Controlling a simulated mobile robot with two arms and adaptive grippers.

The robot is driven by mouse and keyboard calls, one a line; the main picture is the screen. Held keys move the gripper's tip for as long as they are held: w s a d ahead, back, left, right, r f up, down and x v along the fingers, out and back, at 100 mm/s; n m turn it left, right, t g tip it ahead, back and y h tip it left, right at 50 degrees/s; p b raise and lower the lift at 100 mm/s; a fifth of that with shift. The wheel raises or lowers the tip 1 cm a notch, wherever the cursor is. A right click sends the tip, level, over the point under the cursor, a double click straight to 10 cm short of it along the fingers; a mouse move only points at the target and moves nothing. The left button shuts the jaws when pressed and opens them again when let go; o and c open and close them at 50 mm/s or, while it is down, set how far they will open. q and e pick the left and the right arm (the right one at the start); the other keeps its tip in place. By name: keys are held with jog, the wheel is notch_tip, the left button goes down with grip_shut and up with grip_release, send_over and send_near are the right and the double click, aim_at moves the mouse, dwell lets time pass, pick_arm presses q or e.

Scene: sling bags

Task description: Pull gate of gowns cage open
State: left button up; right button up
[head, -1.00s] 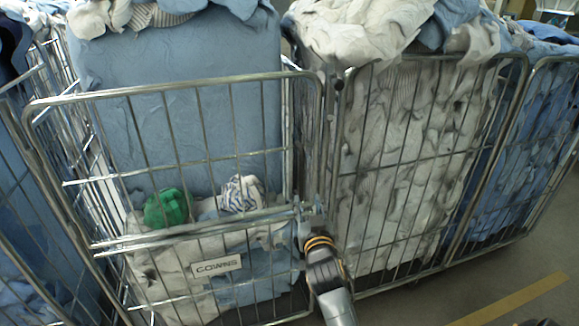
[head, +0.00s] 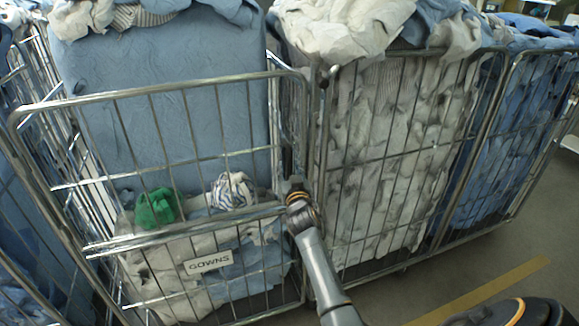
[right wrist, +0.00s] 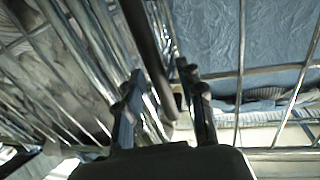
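The gowns cage has a front wire gate (head: 110,93) with a white GOWNS sign (head: 208,262) low on it. The gate stands across the cage's front; I cannot tell whether its right edge is free of the frame. My right gripper (head: 296,186) is at the gate's right edge, near the end of the middle crossbar. In the right wrist view its two fingers (right wrist: 163,92) are apart, with a dark curved metal bar (right wrist: 147,50) passing between them. I see no clear contact with that bar. My left gripper is out of view.
Blue and white cloth (head: 160,110) fills the gowns cage, with a green bundle (head: 156,208) inside. Another cage (head: 395,160) of white laundry stands close on the right, then one of blue laundry (head: 510,140). Open floor with a yellow line (head: 485,292) lies at the front right.

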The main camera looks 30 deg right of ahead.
jog(key=shift+w+d, duration=0.15)
jog(key=shift+w, duration=0.2)
grip_shut()
